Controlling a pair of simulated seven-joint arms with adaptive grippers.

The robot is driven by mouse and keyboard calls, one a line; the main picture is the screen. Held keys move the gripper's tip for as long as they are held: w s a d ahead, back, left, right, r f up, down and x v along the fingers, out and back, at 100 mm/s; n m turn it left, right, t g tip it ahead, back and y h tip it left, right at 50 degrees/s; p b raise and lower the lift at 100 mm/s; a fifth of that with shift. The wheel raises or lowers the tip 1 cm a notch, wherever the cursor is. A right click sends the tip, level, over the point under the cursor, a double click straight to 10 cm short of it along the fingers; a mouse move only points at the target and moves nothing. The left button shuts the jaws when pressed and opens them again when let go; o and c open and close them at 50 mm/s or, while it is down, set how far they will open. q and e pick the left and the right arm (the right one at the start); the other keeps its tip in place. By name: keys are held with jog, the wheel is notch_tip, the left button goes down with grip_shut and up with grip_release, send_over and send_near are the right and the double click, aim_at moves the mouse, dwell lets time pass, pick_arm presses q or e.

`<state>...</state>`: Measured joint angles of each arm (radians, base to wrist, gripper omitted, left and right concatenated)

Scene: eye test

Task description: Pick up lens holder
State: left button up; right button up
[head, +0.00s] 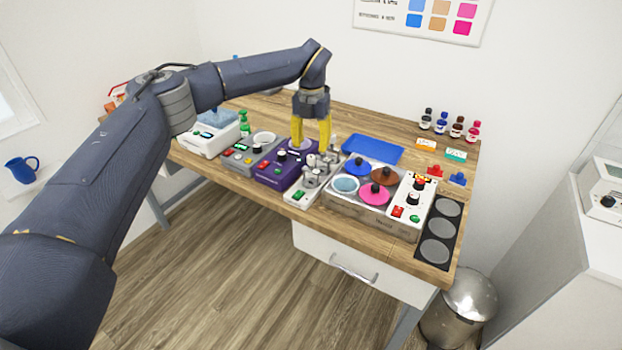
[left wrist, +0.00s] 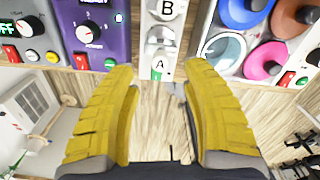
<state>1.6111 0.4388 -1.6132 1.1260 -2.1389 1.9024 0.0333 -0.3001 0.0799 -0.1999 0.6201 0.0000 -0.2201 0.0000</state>
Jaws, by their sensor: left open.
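My left gripper (head: 311,136) has two yellow fingers pointing down over the middle of the bench, above the purple device and the metal fixture beside it. In the left wrist view the gripper (left wrist: 160,88) is open, with nothing between its fingers. Round coloured pieces with knobs sit on a station to its right: blue (head: 358,166), brown (head: 384,176) and pink (head: 374,194). A ring with a pale blue disc (head: 345,184) is beside them. I cannot tell for sure which piece is the lens holder. My right gripper is not in view.
The purple device (head: 270,178) and the metal fixture (head: 300,196), marked A and B in the wrist view, stand close together. A blue mat (head: 373,149) lies behind the station. Small bottles (head: 457,127) stand at the back right. A black strip (head: 456,218) with grey discs is at the right edge.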

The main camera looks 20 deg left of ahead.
aim_at(311, 156)
pick_arm(q)
jog(key=shift+s+f, duration=0.1)
jog(key=shift+f, duration=3.05)
jog(key=shift+c, duration=0.2)
grip_shut()
